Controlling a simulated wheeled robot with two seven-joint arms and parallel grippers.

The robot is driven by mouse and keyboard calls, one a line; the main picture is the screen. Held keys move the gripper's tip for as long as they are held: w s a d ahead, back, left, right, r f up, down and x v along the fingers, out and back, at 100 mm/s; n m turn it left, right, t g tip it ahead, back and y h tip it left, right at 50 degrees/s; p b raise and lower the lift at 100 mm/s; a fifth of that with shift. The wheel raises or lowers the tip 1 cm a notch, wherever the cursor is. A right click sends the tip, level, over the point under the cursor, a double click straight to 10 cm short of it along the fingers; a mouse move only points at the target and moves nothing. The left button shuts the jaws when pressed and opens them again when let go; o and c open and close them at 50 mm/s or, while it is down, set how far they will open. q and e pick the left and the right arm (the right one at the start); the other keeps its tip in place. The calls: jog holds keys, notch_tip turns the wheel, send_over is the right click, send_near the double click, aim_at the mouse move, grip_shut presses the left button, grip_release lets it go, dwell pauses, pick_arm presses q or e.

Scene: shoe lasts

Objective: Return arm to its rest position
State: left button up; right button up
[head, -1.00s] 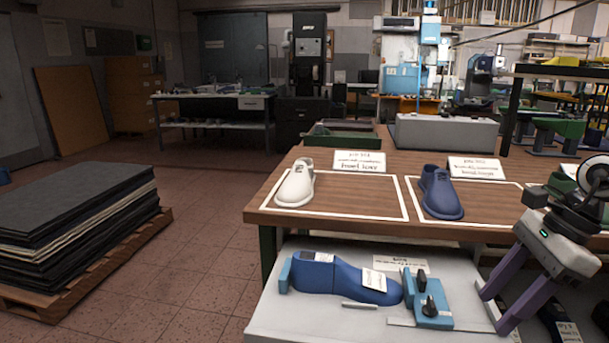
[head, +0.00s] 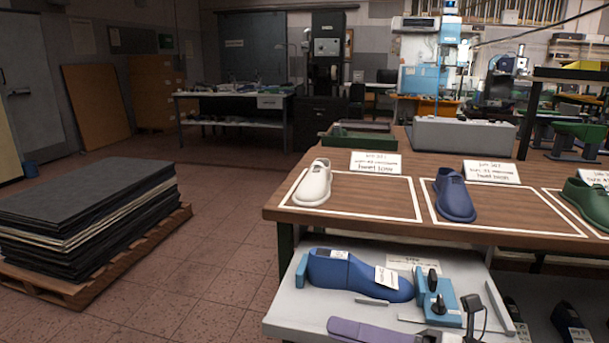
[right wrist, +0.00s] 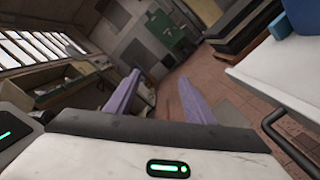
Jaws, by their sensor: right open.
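My right gripper (head: 345,325) shows at the bottom edge of the head view, with a purple finger lying across the picture in front of the grey lower shelf (head: 292,318). The rest of its hand is cut off by the frame. In the right wrist view the two purple fingers (right wrist: 160,82) stand apart with nothing between them, and floor and a far wall show beyond. A blue shoe last (head: 345,272) with white tags lies on the lower shelf beside a blue clamp fixture (head: 437,300), behind the gripper. My left gripper is not in view.
The wooden table (head: 345,200) carries a white shoe (head: 314,185), a blue shoe (head: 453,195) and a green shoe (head: 588,202), with cards behind them. A pallet (head: 105,285) with stacked dark sheets stands at left. The floor between is clear.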

jog(key=d+f+m+t+h+p, duration=0.1)
jog(key=d+f+m+t+h, duration=0.35)
jog(key=m, duration=0.85)
jog(key=d+f+m+t+h, duration=0.2)
jog(key=f+m+t+h, duration=0.6)
jog(key=m, duration=0.5)
jog(key=s+d+f+m+g+h+p, duration=0.1)
jog(key=s+f+m+g, duration=0.8)
jog(key=s+f, duration=0.9)
jog(key=shift+s+d+m+h, duration=0.2)
jog(key=shift+d+m+h, duration=0.5)
jog(key=shift+m+h, duration=0.45)
